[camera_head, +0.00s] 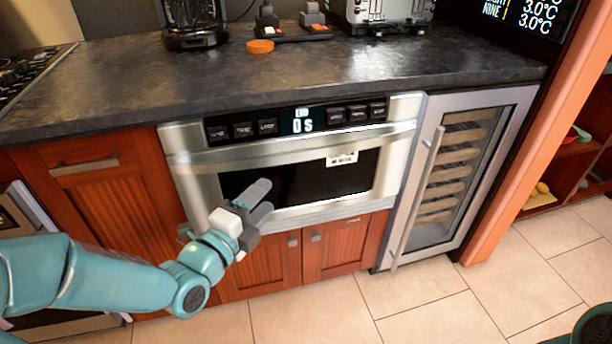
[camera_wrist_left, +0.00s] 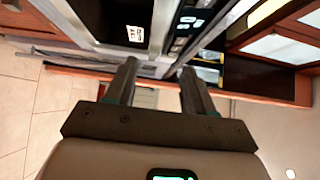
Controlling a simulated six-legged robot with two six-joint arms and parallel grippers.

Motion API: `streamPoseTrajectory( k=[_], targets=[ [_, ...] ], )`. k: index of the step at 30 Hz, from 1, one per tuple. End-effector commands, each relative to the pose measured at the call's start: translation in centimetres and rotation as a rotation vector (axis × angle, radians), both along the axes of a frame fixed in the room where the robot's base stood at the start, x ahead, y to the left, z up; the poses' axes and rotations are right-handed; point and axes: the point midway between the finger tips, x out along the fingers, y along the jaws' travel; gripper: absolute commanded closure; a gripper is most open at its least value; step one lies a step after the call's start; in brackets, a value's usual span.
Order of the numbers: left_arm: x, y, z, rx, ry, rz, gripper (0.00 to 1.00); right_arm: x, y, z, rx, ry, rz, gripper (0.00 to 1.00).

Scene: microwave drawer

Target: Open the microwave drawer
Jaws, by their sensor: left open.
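The microwave drawer (camera_head: 385,178) is built in under the dark counter, with a silver front, a dark window and a white label. It looks shut. A long silver handle bar (camera_head: 290,150) runs across its top, below the black control panel (camera_head: 243,128) that reads 0s. My left gripper (camera_head: 264,196) is open and empty in front of the window's lower left, below the handle. In the left wrist view the two fingers (camera_wrist_left: 158,82) stand apart with nothing between them. That view is turned, and the drawer front (camera_wrist_left: 150,22) shows beyond the fingers. My right gripper is not seen.
A glass-door cooler (camera_head: 450,170) with a tall handle stands right of the drawer. Wooden cabinets (camera_head: 340,245) with small knobs are below it. The tiled floor (camera_head: 400,305) in front is clear.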

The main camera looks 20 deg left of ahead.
Motion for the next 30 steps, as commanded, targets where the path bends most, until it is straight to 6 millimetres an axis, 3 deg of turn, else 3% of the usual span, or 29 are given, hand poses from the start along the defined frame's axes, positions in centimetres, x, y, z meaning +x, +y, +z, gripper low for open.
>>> streamPoseTrajectory(
  k=[5,21,30],
  targets=[
    [1.6,-0.2,-0.2,0.000,0.003,-0.002,0.47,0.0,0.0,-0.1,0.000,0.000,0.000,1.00],
    [13.4,-2.9,-0.3,-0.002,0.004,0.000,0.47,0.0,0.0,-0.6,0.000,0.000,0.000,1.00],
    [15.9,-3.4,-0.3,-0.002,0.005,0.001,0.47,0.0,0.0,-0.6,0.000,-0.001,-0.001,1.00]
  ],
)
